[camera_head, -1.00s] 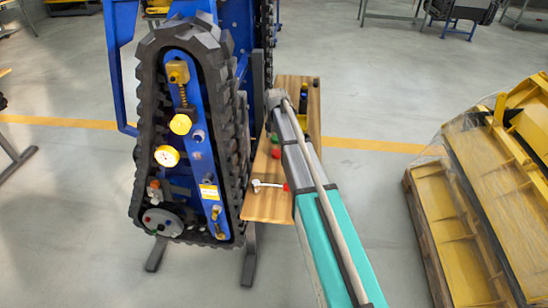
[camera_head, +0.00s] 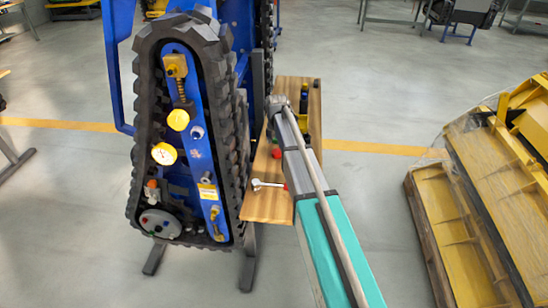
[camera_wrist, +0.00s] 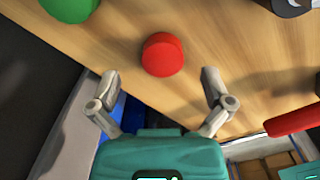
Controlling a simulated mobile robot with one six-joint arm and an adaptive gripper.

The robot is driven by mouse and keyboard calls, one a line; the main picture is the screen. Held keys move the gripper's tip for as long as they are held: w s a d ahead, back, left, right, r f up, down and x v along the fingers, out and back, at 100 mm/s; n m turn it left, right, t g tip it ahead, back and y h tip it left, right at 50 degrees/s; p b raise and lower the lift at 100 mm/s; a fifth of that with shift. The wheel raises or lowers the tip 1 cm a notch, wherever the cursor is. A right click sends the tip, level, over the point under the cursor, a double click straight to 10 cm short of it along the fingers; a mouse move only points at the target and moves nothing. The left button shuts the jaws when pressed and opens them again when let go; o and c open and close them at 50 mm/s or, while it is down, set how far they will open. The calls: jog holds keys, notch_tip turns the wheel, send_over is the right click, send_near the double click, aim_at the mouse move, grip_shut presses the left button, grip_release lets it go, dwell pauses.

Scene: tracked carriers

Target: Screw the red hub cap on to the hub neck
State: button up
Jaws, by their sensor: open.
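The red hub cap (camera_wrist: 162,54) rests on the wooden bench top in the wrist view, just beyond my fingertips and roughly centred between them. It also shows in the head view (camera_head: 276,152), beside my arm. My gripper (camera_wrist: 160,78) is open and empty, its fingers spread wider than the cap. In the head view my arm hides the gripper. The tracked carrier (camera_head: 187,105) stands left of the bench. A short silver-blue stub (camera_head: 197,132) and a round grey hub (camera_head: 160,223) show on its side; I cannot tell which is the hub neck.
A green cap (camera_wrist: 70,8) lies left of the red one. A red-handled tool (camera_head: 268,184) lies near the bench's front, its handle also in the wrist view (camera_wrist: 292,120). Yellow parts on a pallet (camera_head: 420,240) are at right.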

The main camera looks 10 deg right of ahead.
jog(key=shift+f+b, duration=0.85)
jog(key=shift+f, duration=0.35)
jog(key=shift+c, duration=0.3)
jog(key=c, duration=0.8)
